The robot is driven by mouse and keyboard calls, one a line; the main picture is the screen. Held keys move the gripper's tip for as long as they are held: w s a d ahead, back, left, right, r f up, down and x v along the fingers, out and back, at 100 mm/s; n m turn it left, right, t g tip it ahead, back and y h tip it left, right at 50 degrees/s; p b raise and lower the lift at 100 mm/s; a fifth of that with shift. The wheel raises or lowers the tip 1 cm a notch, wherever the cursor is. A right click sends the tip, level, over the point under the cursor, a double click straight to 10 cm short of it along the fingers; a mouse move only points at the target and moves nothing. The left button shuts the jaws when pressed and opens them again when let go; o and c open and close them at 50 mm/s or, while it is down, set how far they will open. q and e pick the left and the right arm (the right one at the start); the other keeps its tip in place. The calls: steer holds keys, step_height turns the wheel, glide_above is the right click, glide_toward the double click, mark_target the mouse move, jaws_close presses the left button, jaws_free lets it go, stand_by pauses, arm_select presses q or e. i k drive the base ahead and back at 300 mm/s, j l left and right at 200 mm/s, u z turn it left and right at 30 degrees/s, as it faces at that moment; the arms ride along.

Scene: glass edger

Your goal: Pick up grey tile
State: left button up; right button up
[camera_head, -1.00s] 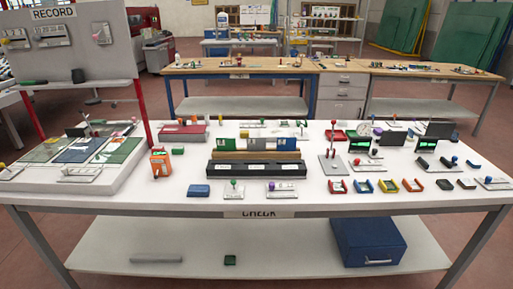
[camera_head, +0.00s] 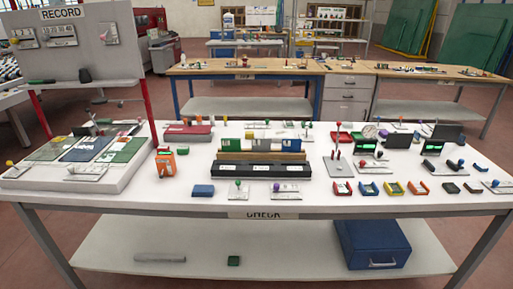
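A black holder with white labels (camera_head: 262,171) lies just in front of the rack. Neither of my grippers is in view, and no arm touches anything on the table.
An orange device (camera_head: 165,166) stands left of the rack, and a lever stand (camera_head: 337,160) stands right of it. Several coloured trays and dark pieces line the right front. A blue box (camera_head: 372,243) is on the lower shelf. Bare white tabletop (camera_head: 140,195) shows at the front left.

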mark_target(258, 144)
steer(key=i+j+z, duration=0.1)
steer(key=z, duration=1.1)
steer(key=j+z, duration=0.8)
steer(key=k+j+z, duration=0.1)
steer(key=j, duration=0.3)
steer(key=k+j+z, duration=0.15)
steer(key=j, duration=0.3)
